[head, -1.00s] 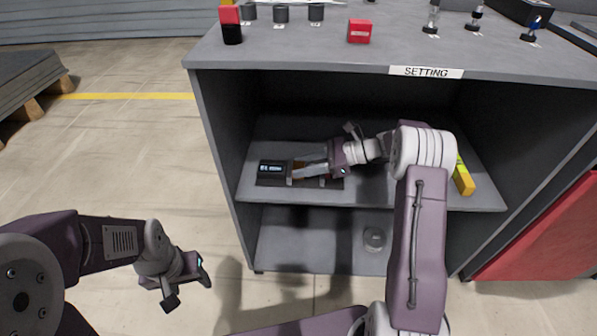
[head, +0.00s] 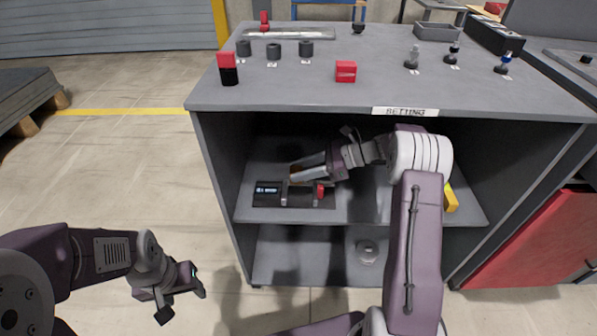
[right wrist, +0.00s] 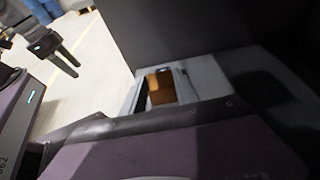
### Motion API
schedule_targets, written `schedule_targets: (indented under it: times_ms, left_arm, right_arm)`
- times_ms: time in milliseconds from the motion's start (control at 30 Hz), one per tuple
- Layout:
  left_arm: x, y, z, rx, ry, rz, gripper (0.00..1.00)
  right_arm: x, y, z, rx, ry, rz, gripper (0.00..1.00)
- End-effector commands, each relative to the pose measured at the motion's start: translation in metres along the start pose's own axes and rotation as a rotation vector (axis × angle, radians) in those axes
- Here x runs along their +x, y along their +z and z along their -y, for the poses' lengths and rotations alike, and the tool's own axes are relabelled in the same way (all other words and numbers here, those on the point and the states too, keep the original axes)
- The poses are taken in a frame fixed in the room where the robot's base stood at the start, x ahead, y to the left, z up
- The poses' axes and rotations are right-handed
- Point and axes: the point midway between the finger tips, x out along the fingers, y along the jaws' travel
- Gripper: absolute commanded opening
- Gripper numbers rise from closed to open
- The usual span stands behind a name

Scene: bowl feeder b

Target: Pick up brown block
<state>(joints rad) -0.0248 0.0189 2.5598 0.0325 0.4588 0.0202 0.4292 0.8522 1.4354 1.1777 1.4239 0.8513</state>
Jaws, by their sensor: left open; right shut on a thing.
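The brown block (head: 298,175) is between the fingers of my right gripper (head: 294,174) on the middle shelf of the grey cabinet. My right gripper is shut on it. In the right wrist view the brown block (right wrist: 161,88) shows between the two grey fingers. In the head view the gripper and block appear just behind or above a dark fixture (head: 267,190) with a small display and a red part. I cannot tell whether the block touches it. My left gripper (head: 186,294) is open and empty, outside the cabinet at lower left.
The cabinet top (head: 300,93) is close above my right arm, and its left wall (head: 221,165) is beside the gripper. A yellow object (head: 450,198) lies on the shelf at right. A red-and-black block (head: 228,69) and a red block (head: 346,71) stand on top.

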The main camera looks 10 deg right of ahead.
Motion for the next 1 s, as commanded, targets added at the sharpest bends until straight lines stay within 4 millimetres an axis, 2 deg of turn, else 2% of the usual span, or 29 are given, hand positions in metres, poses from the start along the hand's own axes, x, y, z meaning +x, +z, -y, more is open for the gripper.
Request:
schedule_targets:
  times_ms: [167, 400, 567, 733, 1000]
  left_arm:
    - [-0.021, -0.002, 0.0, 0.0, 0.0, 0.0, 0.58]
    - [-0.051, -0.005, -0.001, 0.0, 0.0, 0.0, 0.58]
    - [-0.061, -0.006, -0.001, 0.0, 0.0, 0.0, 0.58]
    - [-0.063, -0.006, -0.001, 0.0, 0.0, 0.0, 0.58]
    - [-0.063, -0.006, -0.001, 0.0, 0.0, 0.0, 0.58]
  right_arm:
    - [-0.042, -0.015, 0.001, 0.007, -0.006, -0.001, 0.0]
    - [-0.115, -0.045, 0.001, 0.005, -0.007, 0.0, 0.0]
    - [-0.153, -0.064, -0.001, 0.003, -0.005, -0.001, 0.0]
    - [-0.17, -0.073, 0.0, 0.002, -0.002, 0.0, 0.0]
    - [-0.173, -0.075, -0.001, 0.002, -0.001, -0.001, 0.0]
